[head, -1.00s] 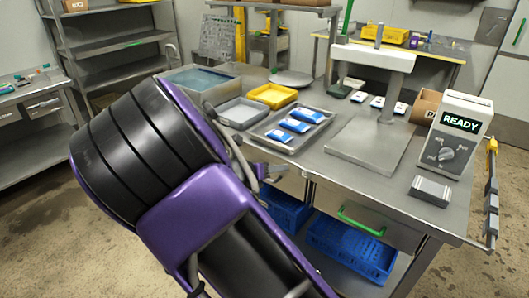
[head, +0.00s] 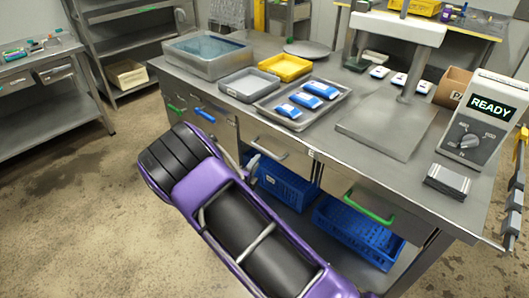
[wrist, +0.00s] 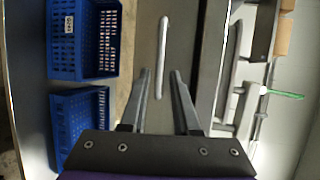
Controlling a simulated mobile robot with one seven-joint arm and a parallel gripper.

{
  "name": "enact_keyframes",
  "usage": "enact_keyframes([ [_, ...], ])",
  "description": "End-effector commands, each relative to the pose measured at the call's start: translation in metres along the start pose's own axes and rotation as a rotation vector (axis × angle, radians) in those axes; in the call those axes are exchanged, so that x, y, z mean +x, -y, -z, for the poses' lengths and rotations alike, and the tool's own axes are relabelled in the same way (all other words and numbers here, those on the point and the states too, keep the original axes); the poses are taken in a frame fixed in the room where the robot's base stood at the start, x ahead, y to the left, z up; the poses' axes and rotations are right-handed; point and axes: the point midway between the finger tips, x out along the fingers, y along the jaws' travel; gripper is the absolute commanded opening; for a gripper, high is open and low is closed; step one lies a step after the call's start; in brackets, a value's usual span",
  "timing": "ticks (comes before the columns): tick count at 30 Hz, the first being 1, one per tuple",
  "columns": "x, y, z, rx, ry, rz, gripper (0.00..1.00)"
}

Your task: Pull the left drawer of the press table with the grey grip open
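The press table (head: 400,137) has a left drawer (head: 284,137) with a grey bar grip (head: 268,152). The drawer front looks flush with the table. In the wrist view the grey grip (wrist: 162,45) is a pale bar lying lengthwise between the lines of my two fingers. My gripper (wrist: 160,74) is open, with one finger on each side of the bar in the picture. How far the tips are from it in depth is unclear. In the head view my gripper (head: 250,162) is just left of the grip, partly hidden by my purple arm.
Another drawer with a green grip (head: 369,206) is to the right. Blue crates (head: 285,186) sit on the shelf below; they also show in the wrist view (wrist: 83,40). Drawers at the left end have green and blue (head: 204,117) grips. Open floor lies left.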

Motion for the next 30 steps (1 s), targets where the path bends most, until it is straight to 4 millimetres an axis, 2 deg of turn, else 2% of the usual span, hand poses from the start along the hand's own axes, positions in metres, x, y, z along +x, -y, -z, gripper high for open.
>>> enact_keyframes([
  [1,0.013,-0.001,0.002,0.001,-0.003,0.001,0.30],
  [6,0.049,-0.002,0.002,0.002,-0.003,0.001,0.30],
  [13,0.083,-0.001,0.001,0.003,-0.002,0.000,0.30],
  [18,0.093,0.000,0.000,0.001,0.000,0.000,0.30],
  [26,0.095,0.000,0.000,0.001,-0.001,0.000,0.30],
  [30,0.094,0.000,0.000,0.001,-0.001,0.000,0.08],
])
